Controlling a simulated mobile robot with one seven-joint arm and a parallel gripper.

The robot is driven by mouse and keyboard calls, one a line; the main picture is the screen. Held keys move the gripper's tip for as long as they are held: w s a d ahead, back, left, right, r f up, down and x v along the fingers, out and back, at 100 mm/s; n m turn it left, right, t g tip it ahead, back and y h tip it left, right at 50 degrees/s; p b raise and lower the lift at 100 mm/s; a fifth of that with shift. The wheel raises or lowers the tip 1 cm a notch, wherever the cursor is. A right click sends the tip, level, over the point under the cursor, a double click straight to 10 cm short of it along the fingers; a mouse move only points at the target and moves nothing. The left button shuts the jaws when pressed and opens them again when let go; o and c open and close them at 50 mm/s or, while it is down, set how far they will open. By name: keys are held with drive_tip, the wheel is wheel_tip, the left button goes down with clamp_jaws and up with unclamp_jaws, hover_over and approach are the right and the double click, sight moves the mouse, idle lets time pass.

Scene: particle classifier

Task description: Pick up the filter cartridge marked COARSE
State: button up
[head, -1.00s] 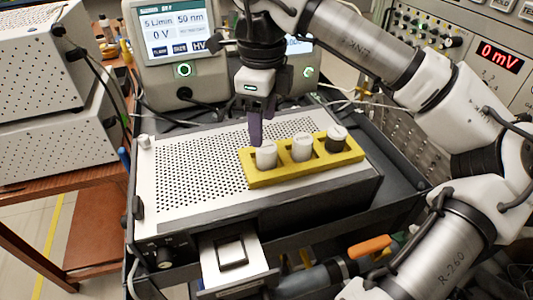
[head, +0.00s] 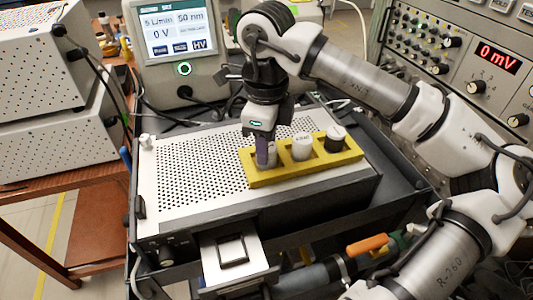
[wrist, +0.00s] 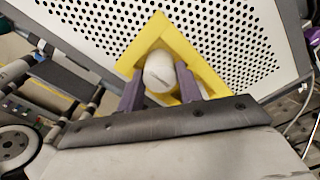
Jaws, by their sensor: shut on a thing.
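A yellow rack (head: 316,171) on the perforated instrument top holds three cylindrical cartridges in a row. My gripper (head: 265,153) is at the left end of the rack, its purple fingers shut on the left white cartridge (head: 272,154), which still sits in its slot. In the wrist view, the white cartridge (wrist: 159,72) shows between the two fingers (wrist: 160,92).
The perforated white top (head: 200,165) is clear left of the rack. A screen unit (head: 176,45) stands behind. An open tray with a square frame (head: 232,250) sticks out at the front. A rack of instruments (head: 470,65) stands at the right.

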drive_tip(key=shift+c, duration=0.8)
